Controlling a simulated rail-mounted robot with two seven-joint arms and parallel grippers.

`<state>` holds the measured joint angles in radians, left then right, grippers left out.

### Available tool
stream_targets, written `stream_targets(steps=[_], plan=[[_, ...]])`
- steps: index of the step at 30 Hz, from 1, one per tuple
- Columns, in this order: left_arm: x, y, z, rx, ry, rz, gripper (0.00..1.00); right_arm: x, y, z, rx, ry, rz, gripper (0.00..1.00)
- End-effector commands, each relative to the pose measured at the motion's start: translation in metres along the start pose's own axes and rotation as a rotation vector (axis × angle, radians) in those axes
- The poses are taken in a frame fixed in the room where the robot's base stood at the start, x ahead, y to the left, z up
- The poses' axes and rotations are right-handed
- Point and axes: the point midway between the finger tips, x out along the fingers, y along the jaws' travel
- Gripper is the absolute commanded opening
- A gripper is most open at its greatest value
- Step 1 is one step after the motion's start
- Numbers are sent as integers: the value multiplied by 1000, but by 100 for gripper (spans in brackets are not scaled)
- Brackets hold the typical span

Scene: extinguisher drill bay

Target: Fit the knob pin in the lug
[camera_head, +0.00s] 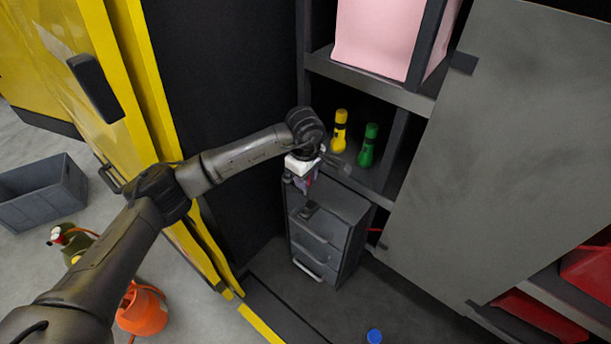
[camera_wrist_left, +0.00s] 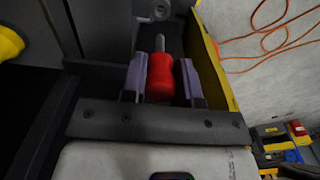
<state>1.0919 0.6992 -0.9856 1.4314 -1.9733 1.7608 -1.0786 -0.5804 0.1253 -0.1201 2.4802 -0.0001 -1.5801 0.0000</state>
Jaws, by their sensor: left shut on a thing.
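The knob pin (camera_wrist_left: 160,75) has a red grip and a short metal shank that points away from my wrist, toward the top of the left wrist view. My left gripper (camera_wrist_left: 161,82) is shut on its red grip, with a purple-grey finger on each side. A pale grey rounded fitting (camera_wrist_left: 152,10), perhaps the lug, shows just beyond the shank tip; I cannot tell if they touch. In the head view my left gripper (camera_head: 307,185) is over the grey drawer cabinet (camera_head: 325,235), and the knob is mostly hidden there. My right gripper is not in view.
A yellow flashlight (camera_head: 340,130) and a green flashlight (camera_head: 368,145) stand on the shelf near the gripper. A large grey panel (camera_head: 510,140) is at right. A yellow door (camera_head: 85,85) stands at left, with a grey crate (camera_head: 40,190) on the floor beyond.

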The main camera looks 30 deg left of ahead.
Motion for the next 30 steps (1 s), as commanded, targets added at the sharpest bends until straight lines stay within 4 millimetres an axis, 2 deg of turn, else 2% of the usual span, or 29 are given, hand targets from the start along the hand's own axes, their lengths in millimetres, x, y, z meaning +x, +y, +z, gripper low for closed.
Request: stream_targets(steps=[18,30], plan=[[46,0,0,-2,0,0,0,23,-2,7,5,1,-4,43],[52,0,0,-2,0,0,0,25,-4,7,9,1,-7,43]])
